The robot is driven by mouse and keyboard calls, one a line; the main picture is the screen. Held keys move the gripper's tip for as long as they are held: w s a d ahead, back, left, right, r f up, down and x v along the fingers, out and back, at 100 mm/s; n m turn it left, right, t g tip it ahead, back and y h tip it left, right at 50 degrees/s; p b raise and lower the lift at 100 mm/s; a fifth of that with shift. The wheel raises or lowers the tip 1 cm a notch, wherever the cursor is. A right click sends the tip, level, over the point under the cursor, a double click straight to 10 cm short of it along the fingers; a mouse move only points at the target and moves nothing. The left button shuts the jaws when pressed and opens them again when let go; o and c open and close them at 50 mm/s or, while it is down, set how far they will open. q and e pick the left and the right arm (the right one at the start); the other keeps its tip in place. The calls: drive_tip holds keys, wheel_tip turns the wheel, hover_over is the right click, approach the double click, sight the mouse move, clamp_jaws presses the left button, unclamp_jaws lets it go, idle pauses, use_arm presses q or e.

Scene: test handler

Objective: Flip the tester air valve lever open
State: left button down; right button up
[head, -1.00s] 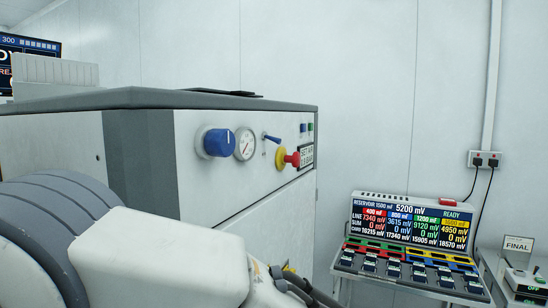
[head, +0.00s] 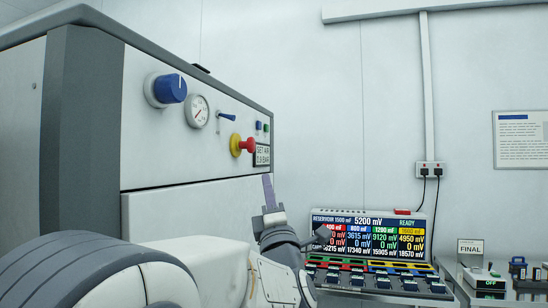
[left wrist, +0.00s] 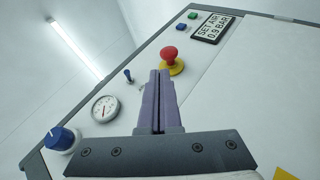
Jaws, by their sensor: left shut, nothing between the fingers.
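The air valve lever (head: 226,117) is a small blue handle on the tester's side panel, between the pressure gauge (head: 197,111) and the red emergency button (head: 248,145) on its yellow base. In the head view its handle points right. The lever also shows in the left wrist view (left wrist: 128,75), left of the fingertips. My left gripper (head: 268,180) is shut and empty, with purple fingers pointing up, below and right of the lever in the head view. In the left wrist view its fingers (left wrist: 158,75) appear close to the red button; I cannot tell whether they touch. My right gripper is not in view.
A blue regulator knob (head: 170,89) sticks out left of the gauge. A label (head: 262,155) reads "SET AIR 0.9 BAR". A reservoir display (head: 370,240) with a tray of modules stands at the right.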

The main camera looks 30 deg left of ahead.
use_arm(q)
drive_tip(key=s+a+r+n+g+y, duration=0.1)
drive_tip(key=s+a+n+g+y, duration=0.3)
drive_tip(key=s+n+g+y, duration=0.2)
drive_tip(key=n+g+y+b, duration=0.1)
drive_tip(key=n+y, duration=0.1)
drive_tip(key=shift+r+n, duration=0.25)
drive_tip(key=shift+n, duration=0.15)
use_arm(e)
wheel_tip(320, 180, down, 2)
use_arm(q)
drive_tip(key=p, duration=0.5)
approach(226, 118)
drive_tip(key=s+a+r, duration=0.1)
drive_tip(key=a, duration=0.3)
drive_tip(key=w+r+p, duration=0.1)
drive_tip(key=w+r, duration=0.1)
drive_tip(key=r, duration=0.1)
drive_tip(key=shift+d+p, duration=0.25)
drive_tip(key=shift+p, duration=0.1)
drive_tip(key=shift+w+r, duration=0.25)
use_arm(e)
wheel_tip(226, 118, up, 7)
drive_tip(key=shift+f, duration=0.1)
